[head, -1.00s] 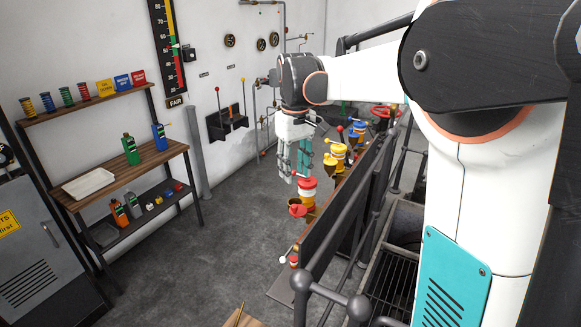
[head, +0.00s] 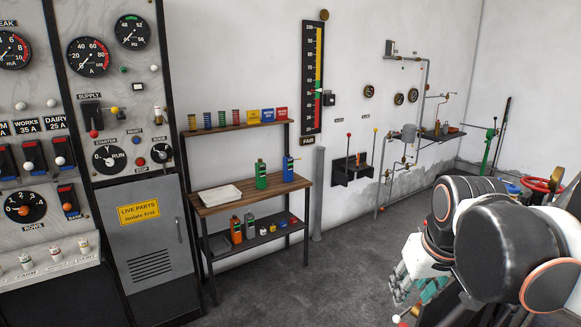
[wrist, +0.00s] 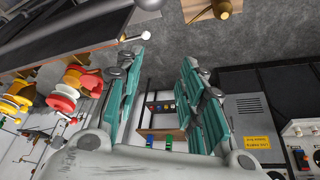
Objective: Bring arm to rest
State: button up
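My arm enters the head view at the lower right, with its black joints large in front. My gripper (head: 415,275) hangs at the left end of the arm, pointing down and left above the grey floor. In the wrist view, its two teal-padded fingers (wrist: 162,62) stand wide apart with nothing between them. It is open and empty. Part of the gripper is hidden by the arm joints in the head view.
A wooden shelf unit (head: 240,196) with bottles and a tray stands at the wall. A grey cabinet (head: 150,235) and gauge panels stand left. Red-and-yellow machine parts (wrist: 78,92) lie left of the fingers in the wrist view. The middle floor is clear.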

jog(key=s+a+f+t+b, duration=0.2)
jog(key=s+f+b, duration=0.4)
jog(key=s+f, duration=0.3)
notch_tip(320, 180, down, 3)
jog(key=shift+s+a+m+t, duration=0.3)
jog(key=shift+s+t, duration=0.05)
jog(key=shift+t, duration=0.05)
